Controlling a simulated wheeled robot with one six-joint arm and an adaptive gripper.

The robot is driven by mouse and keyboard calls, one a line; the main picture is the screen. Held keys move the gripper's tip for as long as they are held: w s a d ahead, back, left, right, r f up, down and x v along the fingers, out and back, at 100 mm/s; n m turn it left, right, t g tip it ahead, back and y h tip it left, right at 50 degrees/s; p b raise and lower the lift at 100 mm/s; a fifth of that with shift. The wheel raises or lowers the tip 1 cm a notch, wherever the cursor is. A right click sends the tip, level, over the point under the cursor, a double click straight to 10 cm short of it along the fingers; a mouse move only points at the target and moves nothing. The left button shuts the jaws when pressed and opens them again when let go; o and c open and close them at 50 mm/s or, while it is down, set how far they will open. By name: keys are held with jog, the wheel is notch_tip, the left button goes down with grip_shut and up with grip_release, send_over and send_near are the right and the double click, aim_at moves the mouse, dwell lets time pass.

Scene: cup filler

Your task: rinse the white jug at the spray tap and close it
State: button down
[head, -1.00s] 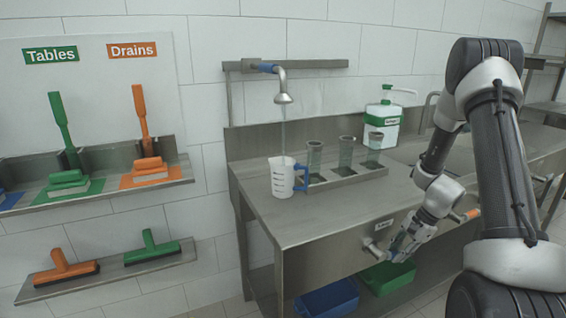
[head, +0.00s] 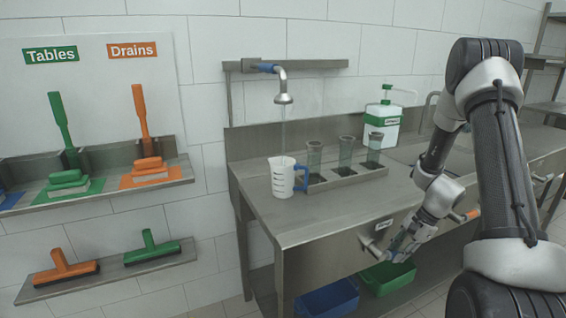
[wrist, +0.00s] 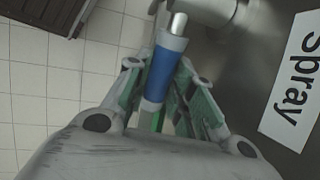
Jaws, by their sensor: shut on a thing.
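The white jug (head: 282,178) with a blue handle stands upright on the steel counter, under the spray head (head: 283,98) on the wall. A thin stream of water falls from the spray head into the jug. My gripper (head: 394,249) is at the front panel of the counter, low and right of the jug. In the wrist view my gripper (wrist: 160,112) is shut on a blue-sleeved tap handle (wrist: 163,70) with a metal end, beside a label (wrist: 296,85) reading "Spray". The water level in the jug cannot be made out.
A rack (head: 345,179) with several dark glass tubes stands right of the jug. A white and green dispenser bottle (head: 381,127) stands behind it. Blue (head: 328,300) and green (head: 388,277) bins sit below the counter. The counter's front left is clear.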

jog(key=shift+a+r+t+h, duration=0.15)
jog(key=shift+r+t+h, duration=0.15)
jog(key=shift+r+h, duration=0.35)
jog(key=shift+r+t+h, duration=0.3)
jog(key=shift+r+h, duration=0.2)
jog(key=shift+h, duration=0.55)
jog(key=shift+r, duration=0.1)
jog(key=shift+r+h, duration=0.25)
jog(key=shift+h, duration=0.15)
jog(key=shift+r+t+h, duration=0.2)
jog(key=shift+t+h, duration=0.1)
jog(key=shift+r+n, duration=0.1)
jog(key=shift+n, duration=0.2)
jog(key=shift+w+r, duration=0.1)
